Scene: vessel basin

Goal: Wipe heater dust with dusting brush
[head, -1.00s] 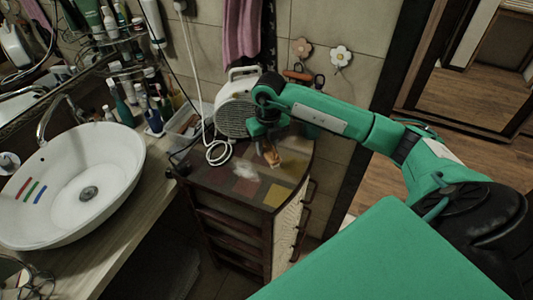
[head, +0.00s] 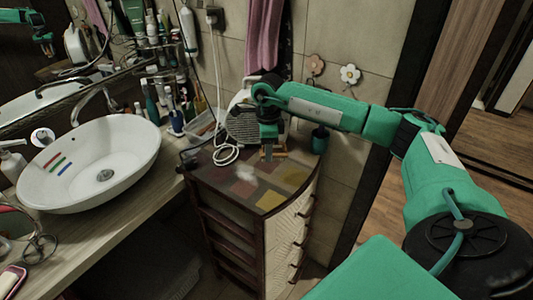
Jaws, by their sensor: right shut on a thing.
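The heater (head: 240,122) is a pale, rounded unit with a grille, standing at the back of the cabinet top, partly hidden by my right arm. My right gripper (head: 268,152) points down beside the heater, right of the dust patch. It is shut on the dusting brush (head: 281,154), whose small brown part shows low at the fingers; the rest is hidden. Whether the brush touches the cabinet top I cannot tell. My left gripper is not clearly in view.
The cabinet (head: 220,188) has a patchwork top. A white cord (head: 226,155) lies coiled before the heater. A teal cup (head: 320,139) stands at the back right. The white basin (head: 88,160) and bottles (head: 152,105) are on the left. Wooden floor is at right.

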